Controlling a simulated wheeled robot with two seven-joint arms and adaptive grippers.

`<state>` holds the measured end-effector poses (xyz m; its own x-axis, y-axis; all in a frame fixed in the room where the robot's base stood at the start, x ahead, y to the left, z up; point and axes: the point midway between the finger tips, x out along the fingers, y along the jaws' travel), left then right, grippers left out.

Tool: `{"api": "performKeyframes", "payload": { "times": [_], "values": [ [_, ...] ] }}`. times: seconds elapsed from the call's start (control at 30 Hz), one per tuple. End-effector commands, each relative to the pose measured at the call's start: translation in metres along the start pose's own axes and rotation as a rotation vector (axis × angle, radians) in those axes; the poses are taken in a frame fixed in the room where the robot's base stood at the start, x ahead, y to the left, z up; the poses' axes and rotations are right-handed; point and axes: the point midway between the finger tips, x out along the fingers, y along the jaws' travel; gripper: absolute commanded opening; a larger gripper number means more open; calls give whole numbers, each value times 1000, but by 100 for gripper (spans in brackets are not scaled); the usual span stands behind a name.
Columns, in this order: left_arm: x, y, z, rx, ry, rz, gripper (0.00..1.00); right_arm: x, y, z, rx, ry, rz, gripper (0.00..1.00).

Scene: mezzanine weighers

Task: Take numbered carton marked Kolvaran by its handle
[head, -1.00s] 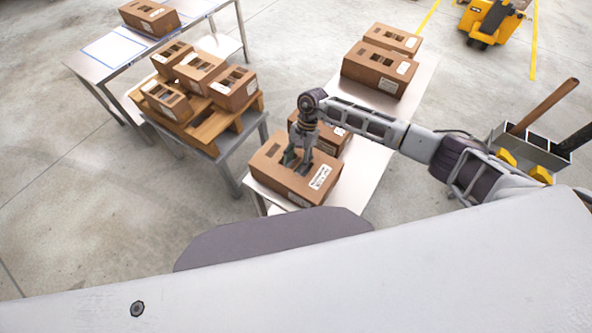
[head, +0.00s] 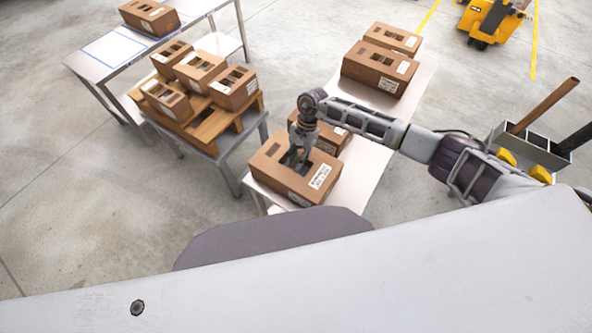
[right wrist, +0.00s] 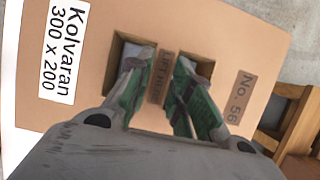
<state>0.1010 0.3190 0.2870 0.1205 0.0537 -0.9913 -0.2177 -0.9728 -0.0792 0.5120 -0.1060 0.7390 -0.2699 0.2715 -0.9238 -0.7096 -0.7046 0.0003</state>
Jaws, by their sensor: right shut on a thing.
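The numbered carton marked Kolvaran (head: 279,180) is a brown box at the near end of the right-hand table. In the right wrist view its white label (right wrist: 65,50) reads "Kolvaran 300 x 200", and "No. 56" is printed on the same top face. My right gripper (head: 299,163) comes down onto the carton's top. In the right wrist view its green-padded fingers (right wrist: 165,95) reach into the two cut-outs and are shut on the handle strip (right wrist: 160,75) between them. The carton appears level; whether it touches the table is hard to tell. My left gripper is out of view.
Another carton (head: 330,138) stands close behind it on the white table (head: 372,150), with two more at the far end. Several cartons sit on a wooden pallet (head: 212,128) on the table to the left. A yellow truck (head: 488,20) stands at the back right.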

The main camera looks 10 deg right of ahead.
Motion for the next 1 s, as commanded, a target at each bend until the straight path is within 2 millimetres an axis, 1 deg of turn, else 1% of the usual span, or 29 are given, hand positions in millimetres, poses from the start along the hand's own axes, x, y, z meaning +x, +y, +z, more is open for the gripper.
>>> {"api": "performKeyframes", "payload": {
  "times": [0.13,0.4,0.57,0.77,1.0],
  "values": [
    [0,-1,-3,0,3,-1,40,0,0,0,0,0,0,0],
    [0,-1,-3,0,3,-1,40,-2,-1,0,-1,0,-2,0],
    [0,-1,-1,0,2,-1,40,-7,-1,2,-1,1,-3,0],
    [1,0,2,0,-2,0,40,-24,-1,9,-1,2,-3,0],
    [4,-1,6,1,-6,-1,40,-55,-1,22,-3,2,-4,0]
  ]
}}
